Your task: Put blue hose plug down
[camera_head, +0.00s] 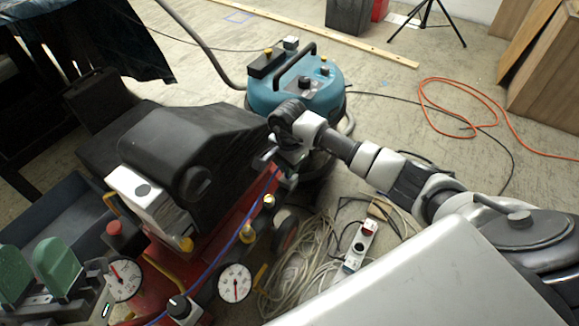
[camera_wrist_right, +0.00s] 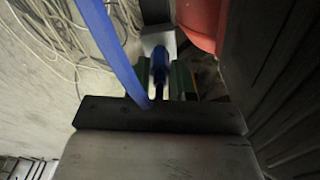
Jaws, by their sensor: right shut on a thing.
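My right gripper (camera_head: 268,158) is at the right side of the black engine-like cover on the red machine. It is shut on the blue hose plug (camera_wrist_right: 159,68), which shows dark blue in the right wrist view. In the head view the plug itself is too small and hidden to make out. The blue hose (camera_head: 233,243) runs from near the gripper down and left across the red machine's front. It also crosses the upper part of the right wrist view (camera_wrist_right: 110,45).
The red machine (camera_head: 222,205) carries a black cover (camera_head: 190,140) and round gauges (camera_head: 235,282). A teal vacuum (camera_head: 320,97) stands behind the gripper. Coiled pale cable (camera_head: 300,255) and a power strip (camera_head: 360,245) lie on the floor. An orange cable (camera_head: 463,82) lies at right.

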